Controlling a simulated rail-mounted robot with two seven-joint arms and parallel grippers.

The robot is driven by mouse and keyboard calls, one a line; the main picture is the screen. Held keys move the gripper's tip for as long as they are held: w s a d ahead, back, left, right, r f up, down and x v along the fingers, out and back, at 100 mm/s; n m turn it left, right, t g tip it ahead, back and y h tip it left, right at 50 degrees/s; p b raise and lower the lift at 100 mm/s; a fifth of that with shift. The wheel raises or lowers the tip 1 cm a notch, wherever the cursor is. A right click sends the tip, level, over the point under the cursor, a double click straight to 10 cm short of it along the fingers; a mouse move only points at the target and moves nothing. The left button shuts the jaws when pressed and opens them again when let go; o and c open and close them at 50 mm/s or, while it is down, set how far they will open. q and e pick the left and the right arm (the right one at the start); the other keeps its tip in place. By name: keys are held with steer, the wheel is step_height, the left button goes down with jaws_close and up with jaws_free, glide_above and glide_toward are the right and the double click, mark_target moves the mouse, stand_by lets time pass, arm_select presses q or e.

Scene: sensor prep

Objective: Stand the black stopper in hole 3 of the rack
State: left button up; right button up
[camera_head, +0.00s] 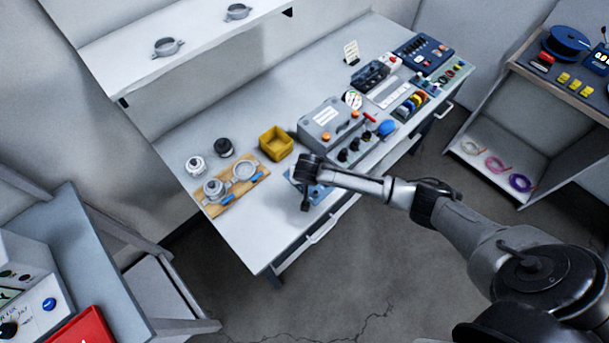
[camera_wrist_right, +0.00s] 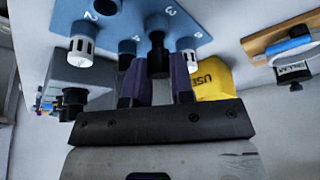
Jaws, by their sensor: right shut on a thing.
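My right gripper (camera_wrist_right: 158,80) is shut on the black stopper (camera_wrist_right: 157,58), which sits between its two fingers in the right wrist view. The blue rack (camera_wrist_right: 115,25) is just beyond the fingertips, with numerals 2 and 3 showing. The stopper's far end lines up with the dark spot beside numeral 3; I cannot tell whether it is in the hole or just over it. White slotted pieces stand on the rack near 2 (camera_wrist_right: 81,48) and on the other side (camera_wrist_right: 187,50). In the head view my right gripper (camera_head: 306,200) points down at the rack (camera_head: 319,193), largely hiding it. My left gripper is not seen.
A yellow bin (camera_head: 276,143) and a grey control box (camera_head: 328,122) stand close behind the rack. A wooden board with metal rings (camera_head: 240,193) lies to the left. The bench front left (camera_head: 255,240) is clear.

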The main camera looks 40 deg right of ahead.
steer(key=shift+f, duration=0.1)
steer(key=shift+f, duration=0.4)
stand_by(0.5)
steer(key=shift+f+b, duration=0.4)
steer(key=shift+f, duration=0.05)
stand_by(0.4)
steer(key=o, duration=0.9)
steer(key=shift+r, duration=0.1)
